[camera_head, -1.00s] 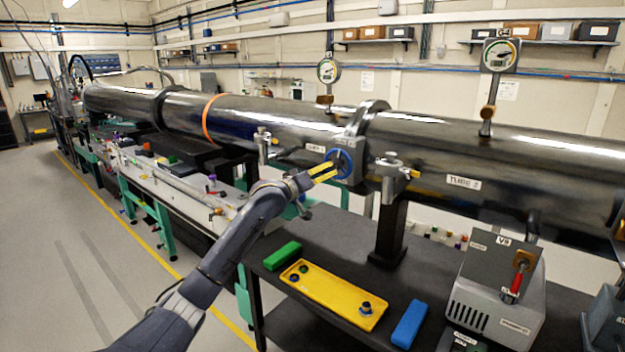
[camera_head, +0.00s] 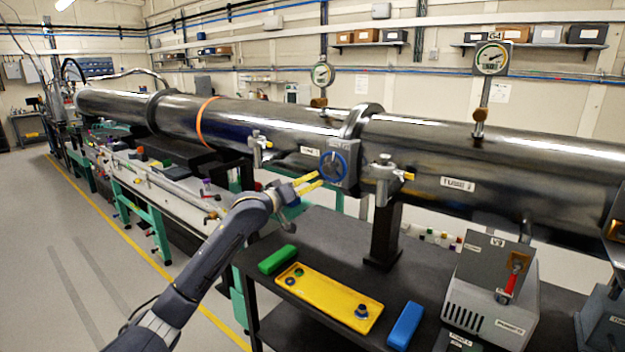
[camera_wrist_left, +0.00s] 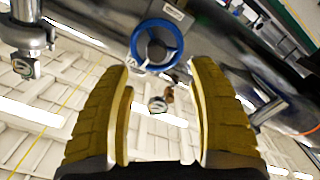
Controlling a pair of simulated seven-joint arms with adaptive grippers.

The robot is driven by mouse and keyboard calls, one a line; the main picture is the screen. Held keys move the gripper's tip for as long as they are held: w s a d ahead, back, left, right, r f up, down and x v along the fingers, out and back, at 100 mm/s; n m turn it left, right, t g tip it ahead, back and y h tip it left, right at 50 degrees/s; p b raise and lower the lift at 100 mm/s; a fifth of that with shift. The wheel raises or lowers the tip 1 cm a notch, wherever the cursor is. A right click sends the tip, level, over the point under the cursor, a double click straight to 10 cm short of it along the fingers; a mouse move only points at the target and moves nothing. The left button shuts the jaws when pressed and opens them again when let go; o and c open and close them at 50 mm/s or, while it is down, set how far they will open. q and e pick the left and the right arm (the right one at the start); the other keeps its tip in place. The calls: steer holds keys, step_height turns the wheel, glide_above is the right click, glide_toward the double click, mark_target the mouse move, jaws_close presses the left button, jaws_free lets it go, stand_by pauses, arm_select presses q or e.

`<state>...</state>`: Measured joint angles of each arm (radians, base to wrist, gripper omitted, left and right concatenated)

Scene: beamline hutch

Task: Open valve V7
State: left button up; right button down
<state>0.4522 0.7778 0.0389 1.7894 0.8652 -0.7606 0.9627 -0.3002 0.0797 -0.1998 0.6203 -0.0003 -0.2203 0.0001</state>
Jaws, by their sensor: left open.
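A round blue valve handwheel (camera_head: 333,165) sits on a grey block at the flange between two steel tube sections; I cannot read a V7 label on it. In the left wrist view the blue wheel (camera_wrist_left: 157,46) is a ring with a dark hub, just beyond the fingertips and roughly centred between them. My left gripper (camera_head: 318,180) has yellow fingers, open and empty, pointing at the wheel from the lower left. In the left wrist view its fingers (camera_wrist_left: 161,72) stand wide apart with nothing between them. My right gripper is not in view.
Metal clamps (camera_head: 383,176) flank the wheel on the tube. Below, the dark bench holds a yellow tray (camera_head: 320,297), a green block (camera_head: 278,259), a blue block (camera_head: 405,325) and a grey box (camera_head: 490,290) with a red-handled lever. Dial gauges (camera_head: 490,60) stand above the tube.

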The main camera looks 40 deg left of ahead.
mark_target(326, 170)
arm_select(q)
steer(key=s+r+m, duration=0.2)
steer(key=s+m, duration=0.3)
steer(key=m, duration=0.2)
steer(key=w, duration=1.6)
steer(key=shift+w+d+f, duration=0.15)
steer(key=shift+w+f, duration=0.15)
steer(key=shift+w, duration=0.05)
jaws_close()
steer(key=shift+n, duration=1.2)
